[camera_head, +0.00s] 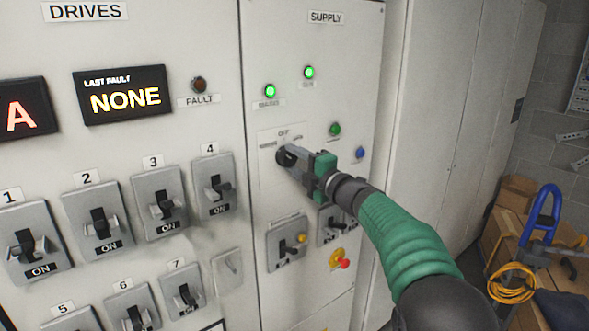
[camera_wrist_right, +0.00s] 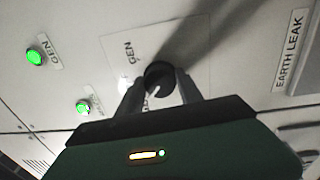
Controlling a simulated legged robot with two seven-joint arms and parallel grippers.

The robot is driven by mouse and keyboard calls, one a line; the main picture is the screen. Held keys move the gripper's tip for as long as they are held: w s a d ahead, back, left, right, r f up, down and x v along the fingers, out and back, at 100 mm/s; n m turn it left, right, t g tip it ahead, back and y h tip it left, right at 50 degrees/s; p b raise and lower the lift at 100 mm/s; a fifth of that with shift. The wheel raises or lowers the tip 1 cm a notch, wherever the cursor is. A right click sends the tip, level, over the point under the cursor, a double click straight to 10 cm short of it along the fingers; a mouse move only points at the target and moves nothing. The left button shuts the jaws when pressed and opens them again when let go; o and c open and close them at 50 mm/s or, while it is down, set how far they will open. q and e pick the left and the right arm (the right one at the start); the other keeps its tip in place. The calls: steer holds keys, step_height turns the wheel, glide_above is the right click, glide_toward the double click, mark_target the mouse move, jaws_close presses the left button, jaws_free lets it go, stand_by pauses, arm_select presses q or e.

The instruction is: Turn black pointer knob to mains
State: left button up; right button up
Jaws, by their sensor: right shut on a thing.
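The black pointer knob (camera_head: 284,156) sits on a pale plate (camera_head: 265,178) on the SUPPLY panel, below an OFF label. The labels to its left and right are too small to read in the head view. In the right wrist view, the round black knob (camera_wrist_right: 159,75) shows a white pointer line angled down and left, and a GEN label shows to its left. My right gripper (camera_wrist_right: 161,90) has a finger on each side of the knob and is shut on it; it also shows in the head view (camera_head: 290,157). My left gripper is out of view.
Two green lamps (camera_head: 270,91) glow above the plate. Green (camera_head: 335,129) and blue (camera_head: 360,152) buttons are close by to the right. Drive switches (camera_head: 213,185) fill the left panel.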

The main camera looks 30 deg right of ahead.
steer(key=shift+f+n, duration=0.4)
steer(key=o, duration=1.1)
steer(key=shift+o, duration=1.3)
steer(key=shift+r, duration=0.1)
steer(key=shift+a+r, duration=0.1)
steer(key=s+d+f+b, duration=0.1)
steer(key=s+b, duration=0.2)
steer(key=s, duration=1.3)
steer(key=shift+s+d, duration=0.3)
steer(key=shift+d, duration=0.05)
steer(key=shift+f, duration=0.15)
